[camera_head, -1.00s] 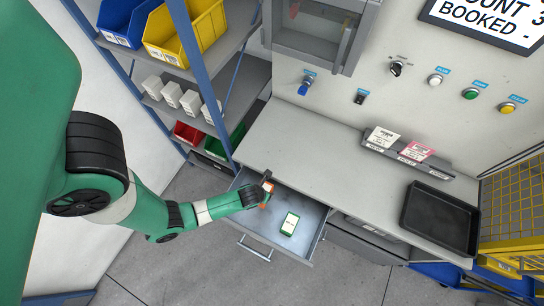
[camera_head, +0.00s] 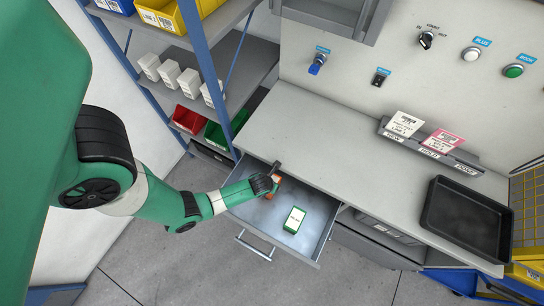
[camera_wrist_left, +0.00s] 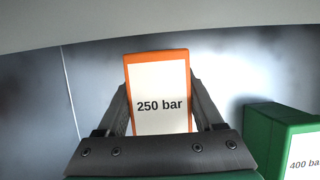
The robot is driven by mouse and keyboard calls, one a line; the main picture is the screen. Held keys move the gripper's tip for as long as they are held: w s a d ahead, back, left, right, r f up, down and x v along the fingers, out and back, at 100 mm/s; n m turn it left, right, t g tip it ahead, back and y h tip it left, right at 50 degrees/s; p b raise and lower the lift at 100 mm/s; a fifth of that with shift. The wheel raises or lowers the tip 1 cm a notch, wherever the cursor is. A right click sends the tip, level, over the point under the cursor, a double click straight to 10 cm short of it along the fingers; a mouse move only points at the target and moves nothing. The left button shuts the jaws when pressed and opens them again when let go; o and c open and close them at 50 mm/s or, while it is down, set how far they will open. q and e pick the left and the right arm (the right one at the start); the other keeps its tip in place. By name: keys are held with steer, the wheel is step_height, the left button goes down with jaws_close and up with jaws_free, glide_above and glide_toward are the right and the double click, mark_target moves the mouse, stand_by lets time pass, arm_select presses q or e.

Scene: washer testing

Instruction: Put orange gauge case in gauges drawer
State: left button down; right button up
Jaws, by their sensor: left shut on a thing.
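The orange gauge case (camera_wrist_left: 158,57) has a white label reading "250 bar". In the left wrist view it sits between the two fingers of my left gripper (camera_wrist_left: 160,100), which is shut on it. In the head view my left gripper (camera_head: 272,181) is over the left part of the open drawer (camera_head: 258,226), and a bit of orange case (camera_head: 276,178) shows at its fingers. I cannot tell whether the case touches the drawer floor. A green case (camera_head: 294,220) lies in the drawer to the right; it also shows in the left wrist view (camera_wrist_left: 262,140), labelled "400 bar". My right gripper is not in view.
The grey worktop (camera_head: 330,140) runs behind the drawer, with a black tray (camera_head: 464,218) at its right. A blue shelf post (camera_head: 207,75) and shelves with bins stand at the left. Card holders (camera_head: 428,150) line the back.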

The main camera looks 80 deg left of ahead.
arm_select(q)
steer(key=shift+w+a, duration=0.1)
steer(key=shift+w, duration=0.05)
jaws_free()
steer(key=shift+r, duration=0.25)
steer(key=p+v, duration=1)
steer(key=v, duration=0.1)
steer(key=shift+r, duration=0.1)
steer(key=shift+s+d+r+p, duration=0.2)
steer(key=shift+s+r+p, duration=0.05)
steer(key=shift+p, duration=0.15)
